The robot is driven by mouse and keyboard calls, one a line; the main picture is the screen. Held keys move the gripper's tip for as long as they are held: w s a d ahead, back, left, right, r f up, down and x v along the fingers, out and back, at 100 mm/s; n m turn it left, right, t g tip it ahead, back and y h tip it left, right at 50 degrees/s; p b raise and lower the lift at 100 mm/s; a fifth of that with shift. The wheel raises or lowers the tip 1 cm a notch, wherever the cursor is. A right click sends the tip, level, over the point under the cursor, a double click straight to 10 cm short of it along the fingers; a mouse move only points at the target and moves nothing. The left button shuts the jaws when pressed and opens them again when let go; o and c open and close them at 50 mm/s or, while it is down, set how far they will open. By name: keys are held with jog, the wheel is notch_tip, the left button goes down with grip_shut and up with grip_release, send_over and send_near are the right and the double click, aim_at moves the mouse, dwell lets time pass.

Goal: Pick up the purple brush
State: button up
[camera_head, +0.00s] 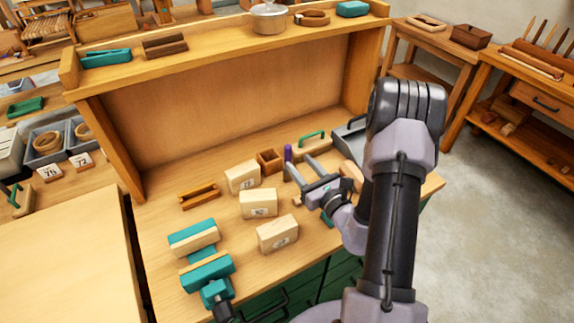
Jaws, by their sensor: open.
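A small upright purple thing (288,153), which looks like the purple brush, stands on the wooden workbench just right of a small brown box. Only its narrow purple part shows clearly; its lower end is partly hidden near my gripper's left finger. My gripper (300,164) is open, with its two grey fingers pointing toward the back of the bench. The left fingertip is very close to the purple brush. I cannot tell whether they touch. Nothing shows held between the fingers.
The brown open box (270,160) is left of the brush. Several pale wooden blocks (258,204) stand in front. A green-handled tool (312,139) and a grey dustpan-like thing (350,138) lie right. A teal vise (207,272) is at front left. The raised shelf (215,52) bounds the back.

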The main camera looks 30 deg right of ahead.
aim_at(290, 152)
jog(key=w, duration=0.7)
jog(key=shift+a+r+b, duration=0.25)
jog(key=shift+a+b, duration=0.05)
jog(key=shift+a, duration=0.1)
jog(key=shift+s, duration=0.1)
grip_shut()
dwell(0.6)
